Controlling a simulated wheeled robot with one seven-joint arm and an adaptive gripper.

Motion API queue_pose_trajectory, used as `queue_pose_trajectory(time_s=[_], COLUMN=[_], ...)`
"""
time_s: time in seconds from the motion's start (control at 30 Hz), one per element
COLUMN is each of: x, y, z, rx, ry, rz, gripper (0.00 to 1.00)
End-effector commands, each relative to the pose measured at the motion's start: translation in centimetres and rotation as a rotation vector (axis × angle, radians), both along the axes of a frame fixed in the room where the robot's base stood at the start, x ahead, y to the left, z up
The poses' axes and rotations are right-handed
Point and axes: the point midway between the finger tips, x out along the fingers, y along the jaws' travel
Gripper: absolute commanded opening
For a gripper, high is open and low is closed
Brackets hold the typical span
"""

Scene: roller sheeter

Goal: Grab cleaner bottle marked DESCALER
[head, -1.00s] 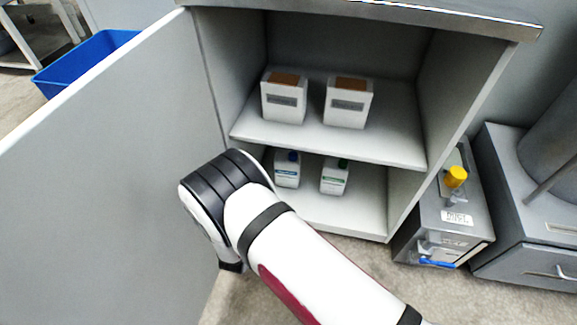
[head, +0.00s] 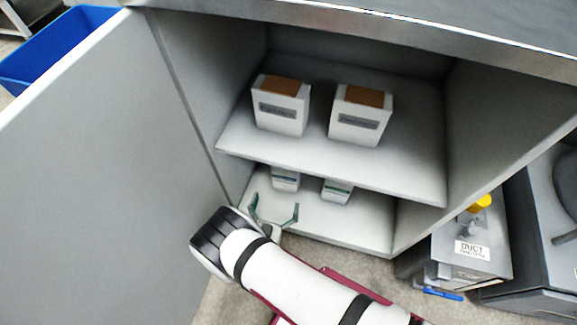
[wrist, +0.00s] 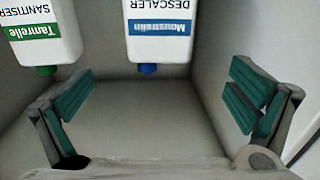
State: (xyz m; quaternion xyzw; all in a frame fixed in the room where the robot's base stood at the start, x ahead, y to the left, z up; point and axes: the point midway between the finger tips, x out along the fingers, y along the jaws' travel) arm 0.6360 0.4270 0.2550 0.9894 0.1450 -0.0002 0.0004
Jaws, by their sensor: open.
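The DESCALER bottle (wrist: 160,28) is white with a blue label and blue cap. It appears upside down at the top of the wrist view, roughly centred between my fingers and apart from them. In the head view it is the left bottle (head: 285,180) on the lower shelf, its top hidden by the upper shelf. My gripper (head: 275,208) is open and empty in front of the lower shelf; its green-padded fingers also show in the wrist view (wrist: 162,92). The SANITISER bottle (wrist: 40,28), with green label and cap, stands beside it, on the right in the head view (head: 337,190).
The upper shelf (head: 400,165) holds two white boxes (head: 281,105) (head: 360,115) above the bottles. The open cabinet door (head: 100,190) stands left of my arm. A grey unit with a yellow cap (head: 465,250) sits outside the cabinet, at right.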

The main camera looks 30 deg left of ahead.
Motion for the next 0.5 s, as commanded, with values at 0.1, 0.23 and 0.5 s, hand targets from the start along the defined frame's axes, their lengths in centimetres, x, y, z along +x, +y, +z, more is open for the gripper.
queue_pose_trajectory(time_s=[0.1, 0.23, 0.5], x=[1.9, 4.3, 7.5], y=[0.6, 1.3, 2.2], z=[0.0, -0.1, 0.0], rx=[0.003, 0.003, 0.001], ry=[-0.003, -0.002, -0.001], rz=[-0.002, -0.002, -0.001], gripper=[1.0, 1.0, 1.0])
